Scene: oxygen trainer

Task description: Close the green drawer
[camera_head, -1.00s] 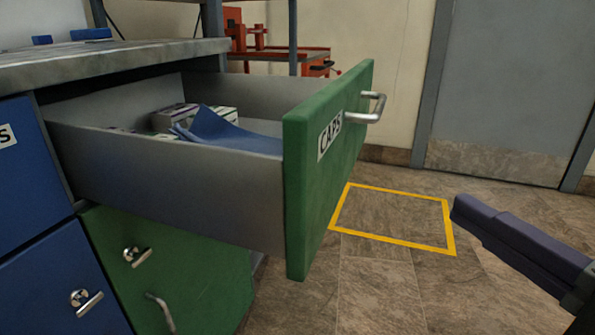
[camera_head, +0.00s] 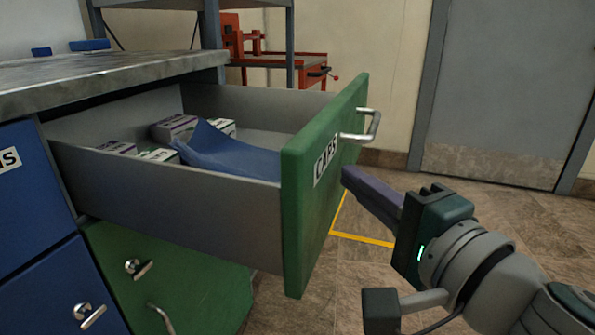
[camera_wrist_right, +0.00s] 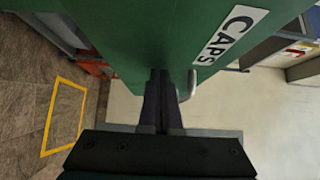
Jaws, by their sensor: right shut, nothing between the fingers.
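The green drawer (camera_head: 312,195) labelled CAPS is pulled far out of the workbench, with a metal bar handle (camera_head: 372,127) on its front. Inside it lie several small boxes (camera_head: 174,126) and a folded blue cloth (camera_head: 230,155). My right gripper (camera_head: 346,174) is shut and empty, its fingertips close to the drawer front, below the handle. In the right wrist view, the shut fingers (camera_wrist_right: 160,75) point at the green front (camera_wrist_right: 140,30), with the handle (camera_wrist_right: 191,85) just beside them. I cannot tell whether they touch it. My left gripper is not in view.
A lower green door (camera_head: 175,275) with a lock and handle is shut below the drawer. Blue drawers (camera_head: 50,290) are at the left. A red cart (camera_head: 290,65) stands behind. A yellow square (camera_head: 365,239) marks the clear floor at the right.

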